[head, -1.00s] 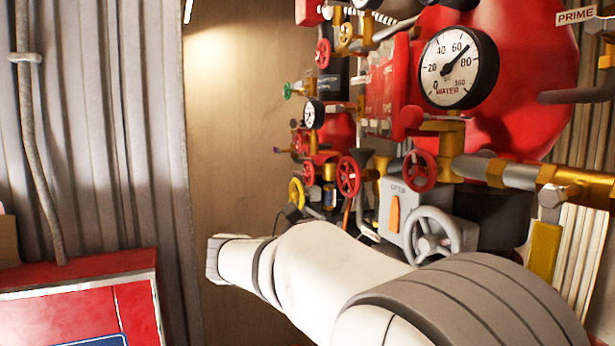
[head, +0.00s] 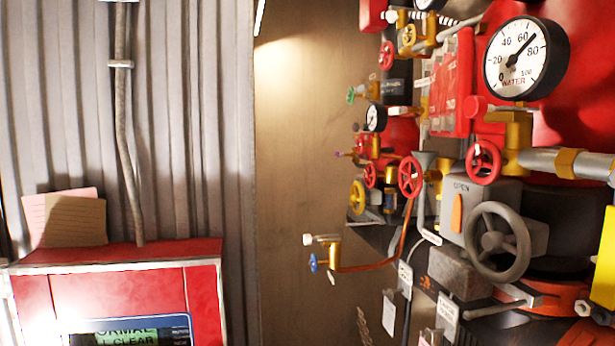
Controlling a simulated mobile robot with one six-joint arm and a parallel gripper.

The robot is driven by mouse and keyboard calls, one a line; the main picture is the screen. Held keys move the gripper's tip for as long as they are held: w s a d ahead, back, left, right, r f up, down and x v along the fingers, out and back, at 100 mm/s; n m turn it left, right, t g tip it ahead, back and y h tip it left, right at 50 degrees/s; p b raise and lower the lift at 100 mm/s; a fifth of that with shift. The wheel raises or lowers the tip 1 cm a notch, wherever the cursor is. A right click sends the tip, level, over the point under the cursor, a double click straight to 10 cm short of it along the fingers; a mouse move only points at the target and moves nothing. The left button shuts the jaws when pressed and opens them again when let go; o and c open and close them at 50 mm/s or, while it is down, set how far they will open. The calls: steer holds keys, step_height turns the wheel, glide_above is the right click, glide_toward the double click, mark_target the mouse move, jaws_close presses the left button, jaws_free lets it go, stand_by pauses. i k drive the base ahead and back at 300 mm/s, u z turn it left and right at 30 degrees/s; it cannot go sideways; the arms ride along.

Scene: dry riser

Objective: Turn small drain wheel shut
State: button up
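A small blue wheel (head: 313,262) sits on a brass valve (head: 328,251) low in the middle of the head view, in front of the brown wall. A copper-coloured pipe runs right from this valve. No readable label marks it as the drain wheel. Other small wheels show nearby: a yellow one (head: 357,197), a red one (head: 410,177) and a green one (head: 351,95). My gripper and arm are not in view, so the gripper's state and its place relative to the wheels are hidden.
A large grey handwheel (head: 498,241) stands at right beside a grey box (head: 478,205) marked OPEN. A gauge (head: 525,58) marked WATER is above. Hanging tags (head: 447,313) are low. A red cabinet (head: 190,260) stands at left. Open space lies before the brown wall (head: 310,130).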

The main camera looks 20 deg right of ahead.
mark_target(368, 175)
steer(key=u, duration=0.1)
steer(key=i, duration=0.4)
steer(key=z, duration=1.5)
